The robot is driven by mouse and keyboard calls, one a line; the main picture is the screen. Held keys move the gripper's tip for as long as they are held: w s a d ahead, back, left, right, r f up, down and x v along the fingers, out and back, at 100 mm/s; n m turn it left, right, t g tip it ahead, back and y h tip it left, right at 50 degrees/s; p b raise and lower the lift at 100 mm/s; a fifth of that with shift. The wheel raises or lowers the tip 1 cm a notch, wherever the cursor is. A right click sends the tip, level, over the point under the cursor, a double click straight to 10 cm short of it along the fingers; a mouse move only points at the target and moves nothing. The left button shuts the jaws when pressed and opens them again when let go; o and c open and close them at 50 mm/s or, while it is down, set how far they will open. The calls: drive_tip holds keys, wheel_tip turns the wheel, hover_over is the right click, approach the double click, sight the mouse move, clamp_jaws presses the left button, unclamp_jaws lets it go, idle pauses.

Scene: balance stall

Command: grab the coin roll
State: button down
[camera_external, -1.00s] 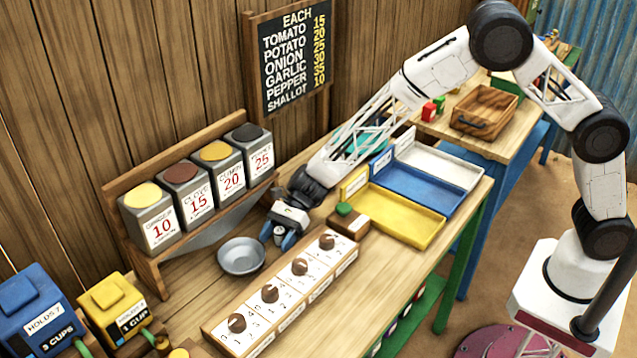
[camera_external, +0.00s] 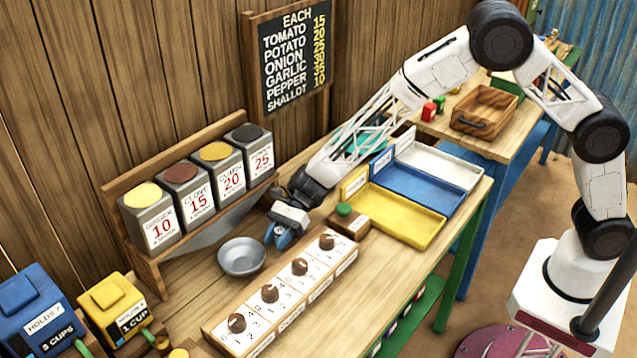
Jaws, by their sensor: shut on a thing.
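My gripper (camera_external: 279,235) points down over the wooden table, just right of the round metal bowl. Its blue fingers are closed together on a small thing, which I take to be the coin roll. The fingers hide nearly all of it, so its shape and label cannot be made out. I cannot tell whether it touches the table.
The metal bowl (camera_external: 242,256) is close on the left. A row of dial knobs on a white board (camera_external: 285,293) lies in front. A wooden block with a green button (camera_external: 348,222) and a yellow tray (camera_external: 398,216) are to the right. Spice canisters (camera_external: 197,184) stand behind.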

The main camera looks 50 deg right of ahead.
drive_tip(key=shift+r, duration=0.2)
wheel_tip(320, 180, up, 10)
drive_tip(key=shift+f, duration=0.15)
idle(0.4)
